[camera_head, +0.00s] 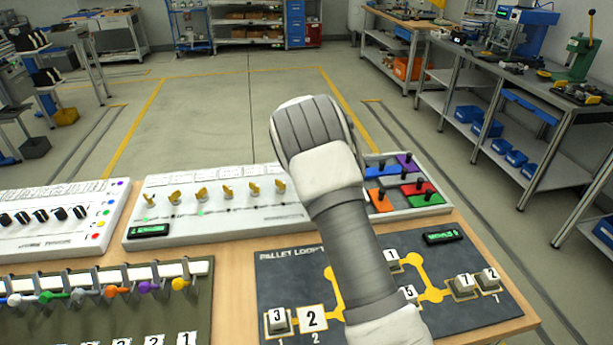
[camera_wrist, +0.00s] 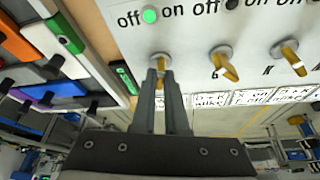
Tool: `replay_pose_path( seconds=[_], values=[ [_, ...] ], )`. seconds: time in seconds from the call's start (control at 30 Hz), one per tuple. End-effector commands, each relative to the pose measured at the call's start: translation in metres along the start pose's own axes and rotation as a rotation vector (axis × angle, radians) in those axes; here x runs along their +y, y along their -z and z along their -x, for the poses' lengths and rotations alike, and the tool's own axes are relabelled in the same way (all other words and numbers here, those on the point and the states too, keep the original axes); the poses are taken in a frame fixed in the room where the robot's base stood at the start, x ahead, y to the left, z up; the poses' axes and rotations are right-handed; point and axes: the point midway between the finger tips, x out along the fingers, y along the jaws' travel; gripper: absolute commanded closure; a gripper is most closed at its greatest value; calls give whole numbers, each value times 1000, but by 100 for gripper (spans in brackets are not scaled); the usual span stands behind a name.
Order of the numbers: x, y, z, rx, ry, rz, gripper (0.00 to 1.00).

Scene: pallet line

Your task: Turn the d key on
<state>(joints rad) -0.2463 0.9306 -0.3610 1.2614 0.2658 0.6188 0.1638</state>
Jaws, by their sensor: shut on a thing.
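The white key panel (camera_head: 224,203) stands on the table with a row of brass keys (camera_head: 227,191). In the wrist view, my gripper (camera_wrist: 160,76) is shut on a brass key (camera_wrist: 160,60) at the left end of the visible row. A green lamp (camera_wrist: 150,15) is lit above this key, between the words "off" and "on". The gripped key's letter is hidden, so I cannot tell if it is the d key. The second key (camera_wrist: 222,66) has a dark lamp (camera_wrist: 232,3). In the head view, my arm hides the gripper and held key.
A panel with coloured blocks and black knobs (camera_head: 436,199) stands right of the key panel. A white knob panel (camera_head: 58,222) is at the left. A hook rack (camera_head: 100,310) and the pallet loop board (camera_head: 290,272) lie in front. Floor beyond is clear.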

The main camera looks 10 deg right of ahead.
Motion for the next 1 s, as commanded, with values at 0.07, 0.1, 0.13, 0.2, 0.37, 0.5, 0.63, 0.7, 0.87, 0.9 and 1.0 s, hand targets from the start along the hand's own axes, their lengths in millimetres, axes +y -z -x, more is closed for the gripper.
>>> replay_pose_path(
  seconds=[0.07,0.1,0.13,0.2,0.37,0.5,0.63,0.7,0.87,0.9,1.0],
  values=[
    [-2,0,0,0,-30,-61,100],
    [-1,0,0,-1,-45,-97,100],
    [-2,0,1,0,-54,-121,100],
    [-2,0,0,0,-77,-178,100],
    [-2,0,0,0,-124,-292,100],
    [-3,1,0,0,-156,-372,100],
    [-3,1,0,0,-178,-427,100],
    [-3,0,0,-1,-186,-448,100],
    [-3,1,0,-1,-197,-478,100],
    [-3,1,0,-1,-198,-482,100],
    [-3,1,0,-2,-201,-488,100]
  ],
)
